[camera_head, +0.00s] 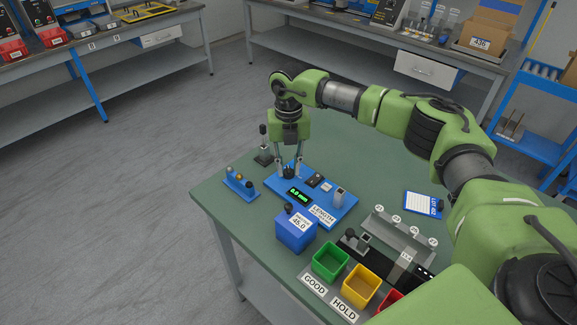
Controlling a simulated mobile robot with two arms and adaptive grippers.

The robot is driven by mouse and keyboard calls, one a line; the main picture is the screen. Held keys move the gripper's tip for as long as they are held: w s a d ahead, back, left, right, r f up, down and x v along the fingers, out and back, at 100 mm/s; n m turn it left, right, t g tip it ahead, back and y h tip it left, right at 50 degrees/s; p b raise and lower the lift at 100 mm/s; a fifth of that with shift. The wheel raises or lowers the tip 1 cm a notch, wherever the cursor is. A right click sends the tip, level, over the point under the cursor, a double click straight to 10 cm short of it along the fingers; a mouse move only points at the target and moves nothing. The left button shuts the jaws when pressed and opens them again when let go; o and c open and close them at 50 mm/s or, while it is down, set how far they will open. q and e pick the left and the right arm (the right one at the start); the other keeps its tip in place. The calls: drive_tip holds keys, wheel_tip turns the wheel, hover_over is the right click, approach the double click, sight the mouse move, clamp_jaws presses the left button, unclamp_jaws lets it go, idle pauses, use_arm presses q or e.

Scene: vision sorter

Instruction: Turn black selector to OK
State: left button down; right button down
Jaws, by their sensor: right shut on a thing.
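My right gripper (288,172) points down at the far left end of a blue gauge plate (332,214) marked LENGTH, whose green display (299,195) reads 0.0 mm. Its fingers are closed around a small dark knob, largely hidden between the fingertips. I cannot tell whether this knob is the black selector. Another black knob (350,234) stands on a dark unit behind the green bin, apart from the gripper. No OK mark is readable. My left gripper is out of view.
A blue 45.0 block (296,231), a small blue rack (240,185) and a dark stand (263,155) are close to the gauge. Green (331,261), yellow (360,293) and partly hidden red bins line the front edge. My right arm spans the table's right side.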

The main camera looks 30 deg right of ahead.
sight(288, 169)
drive_tip(key=shift+n, duration=1)
drive_tip(key=c, duration=1.8)
unclamp_jaws()
wheel_tip(288, 169, up, 12)
drive_tip(key=shift+r, duration=0.1)
